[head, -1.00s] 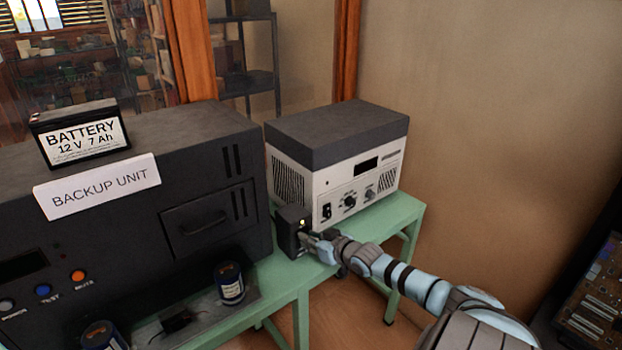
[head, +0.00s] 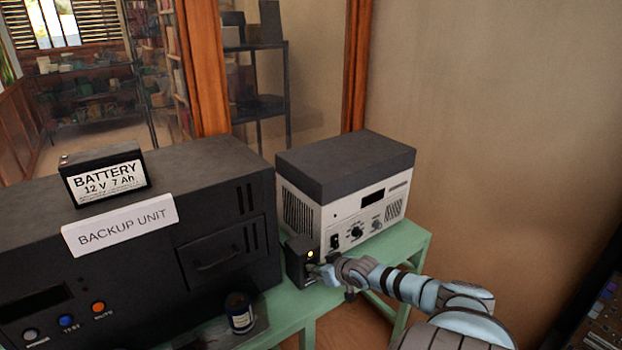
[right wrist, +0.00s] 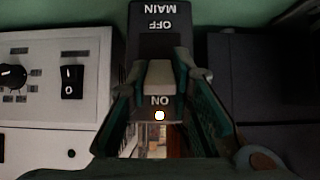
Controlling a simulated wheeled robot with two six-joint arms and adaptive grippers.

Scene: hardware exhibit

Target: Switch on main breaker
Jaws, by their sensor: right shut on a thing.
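The main breaker (head: 296,258) is a small dark box on the green bench, in front of the white and grey unit. In the right wrist view the breaker (right wrist: 153,45) reads OFF and MAIN upside down, with ON nearer the camera beside a bright white lamp (right wrist: 159,116). A pale lever (right wrist: 160,73) lies between the fingertips. My right gripper (head: 322,269) is at the breaker's front, its fingers (right wrist: 163,76) shut on the lever. My left gripper is not in view.
The white and grey power unit (head: 345,215) stands just behind the breaker. The dark backup unit (head: 215,180) is at left, with a battery (head: 104,175) on top. The green bench (head: 275,305) ends near my right arm.

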